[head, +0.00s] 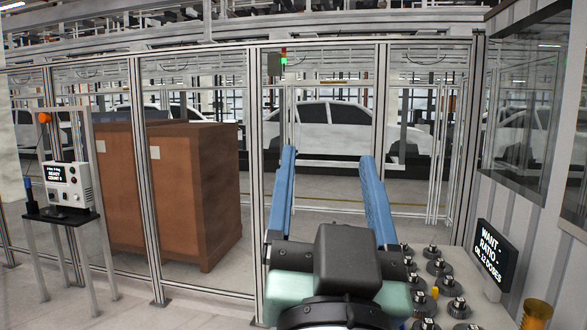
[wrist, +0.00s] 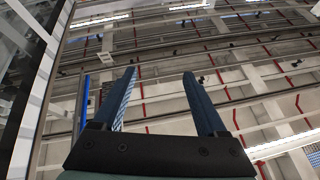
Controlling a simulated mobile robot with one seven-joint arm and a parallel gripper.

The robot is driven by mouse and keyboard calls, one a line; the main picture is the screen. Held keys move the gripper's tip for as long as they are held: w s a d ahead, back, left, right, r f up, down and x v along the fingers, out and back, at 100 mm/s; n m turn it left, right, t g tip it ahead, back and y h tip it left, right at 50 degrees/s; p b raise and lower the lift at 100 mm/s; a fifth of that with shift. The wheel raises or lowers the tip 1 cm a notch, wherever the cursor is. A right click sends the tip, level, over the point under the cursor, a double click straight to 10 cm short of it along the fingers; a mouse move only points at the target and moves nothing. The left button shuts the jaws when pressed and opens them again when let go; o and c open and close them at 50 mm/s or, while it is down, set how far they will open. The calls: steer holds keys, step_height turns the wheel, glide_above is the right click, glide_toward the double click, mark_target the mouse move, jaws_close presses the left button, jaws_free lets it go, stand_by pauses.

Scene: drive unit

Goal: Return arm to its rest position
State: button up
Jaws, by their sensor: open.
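My gripper (head: 329,162) is in the lower middle of the head view, raised with its two long blue fingers pointing up and away. The fingers are wide apart with nothing between them. In the wrist view my gripper (wrist: 160,85) is also open and empty, and the ceiling structure shows behind it. My dark wrist and pale green arm part fill the bottom of the head view and hide part of the table there.
A table (head: 462,268) at the lower right holds several dark gear-like parts (head: 437,267) and a sign (head: 493,252). A framed clear fence (head: 258,190) stands ahead, with brown crates (head: 190,190) behind it. A control box (head: 70,185) on a stand is at left.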

steer(key=s+a+r+n+t+y, duration=0.1)
steer(key=s+a+r+n+t, duration=0.1)
steer(key=s+r, duration=0.4)
steer(key=shift+s+a+r+n+t+y, duration=0.15)
steer(key=shift+a+r+n+t+y, duration=0.2)
steer(key=shift+a+r+t, duration=0.4)
